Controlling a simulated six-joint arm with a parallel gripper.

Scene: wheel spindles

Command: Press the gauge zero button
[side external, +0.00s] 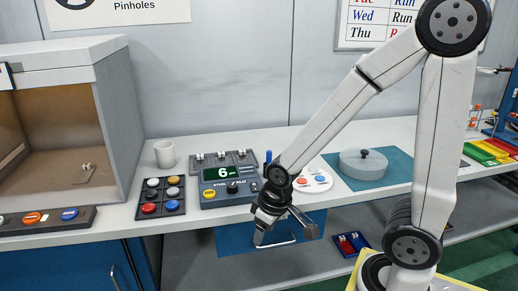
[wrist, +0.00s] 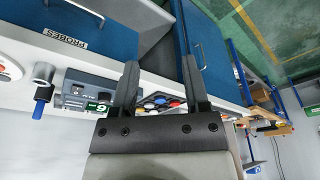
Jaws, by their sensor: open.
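The gauge (side external: 230,189) is a grey box on the bench with a green display (side external: 224,173) reading 6. Its front carries a yellow button (side external: 208,194) and a dark knob (side external: 232,187); the button's lettering is too small to read. In the wrist view the gauge (wrist: 82,88) shows at the left, beyond my left finger. My gripper (side external: 285,236) hangs in front of the bench edge, right of and lower than the gauge, apart from it. In the wrist view my gripper (wrist: 160,70) has its fingers wide apart, with nothing between them.
A pad of coloured buttons (side external: 160,196) stands left of the gauge, with a white cup (side external: 165,154) behind. A white round plate with coloured buttons (side external: 314,180) and a lidded grey dish (side external: 363,163) lie to the right. A booth (side external: 118,95) stands left.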

